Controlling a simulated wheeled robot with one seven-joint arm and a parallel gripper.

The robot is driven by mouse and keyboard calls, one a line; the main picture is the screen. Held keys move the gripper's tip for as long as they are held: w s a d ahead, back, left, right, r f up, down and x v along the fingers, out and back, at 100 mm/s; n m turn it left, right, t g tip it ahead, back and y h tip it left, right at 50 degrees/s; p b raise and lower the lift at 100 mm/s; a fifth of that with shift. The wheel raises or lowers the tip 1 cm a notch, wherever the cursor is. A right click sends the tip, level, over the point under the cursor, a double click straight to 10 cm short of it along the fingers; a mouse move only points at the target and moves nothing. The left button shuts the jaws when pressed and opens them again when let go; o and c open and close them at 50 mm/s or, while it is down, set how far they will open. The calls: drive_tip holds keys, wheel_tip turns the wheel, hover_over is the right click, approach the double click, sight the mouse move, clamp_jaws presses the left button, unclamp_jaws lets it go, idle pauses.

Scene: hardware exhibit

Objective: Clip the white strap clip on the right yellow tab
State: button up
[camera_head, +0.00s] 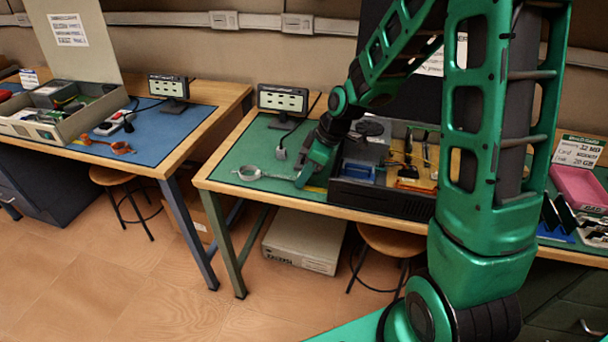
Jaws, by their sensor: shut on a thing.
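A white-grey wrist strap (250,173) lies on the green mat of the middle bench, with a loop at its left end and a thin cord running right. My gripper (301,179) is low over the mat at the cord's right end. It is shut on that end, where the white clip appears to be; the clip itself is too small and covered to make out. A small yellow strip (316,189), seemingly the right yellow tab, shows on the mat just right of and below my fingertips. I cannot tell whether clip and tab touch.
An open black computer case (380,198) stands close to the right of my gripper. A small display (283,100) with a corded grey device (281,153) stands behind. An orange strap (122,148) lies on the left bench's blue mat (160,132).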

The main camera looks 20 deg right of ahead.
drive_tip(key=shift+f, duration=0.35)
drive_tip(key=o, duration=0.9)
drive_tip(key=shift+c, duration=0.2)
drive_tip(key=shift+o, duration=0.3)
drive_tip(key=shift+o, duration=1.3)
drive_tip(key=shift+w+r, duration=0.1)
drive_tip(key=shift+r, duration=0.6)
drive_tip(key=shift+r, duration=2.95)
